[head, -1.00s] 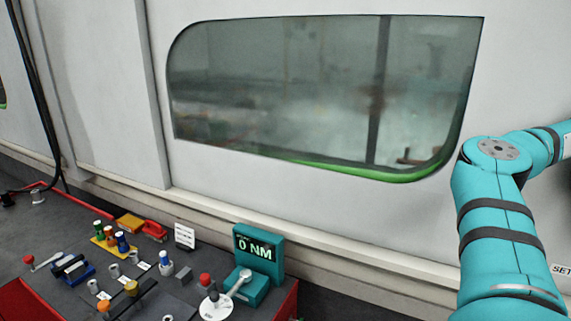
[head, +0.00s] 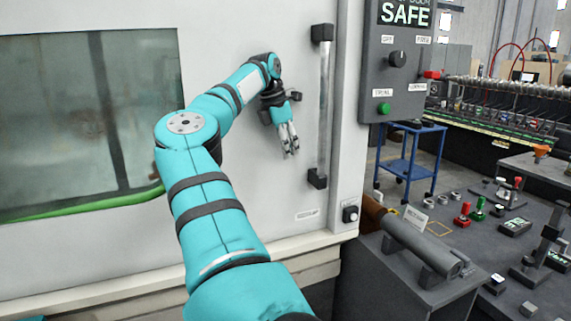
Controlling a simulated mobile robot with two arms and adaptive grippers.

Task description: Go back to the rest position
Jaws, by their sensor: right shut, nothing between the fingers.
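My right arm, teal with dark bands, reaches up from the bottom of the head view across the front of a large white machine door (head: 285,190). My right gripper (head: 289,150) hangs downward in front of the door, a little left of its vertical handle (head: 323,105). Its fingers are together and nothing is seen between them. It appears apart from the handle. My left gripper is out of the picture.
A control panel (head: 397,60) reading SAFE is right of the door, with a knob and a green button. A bench (head: 415,285) with a grey cylinder (head: 425,248) and several small parts stands at lower right. A blue cart (head: 410,160) stands behind.

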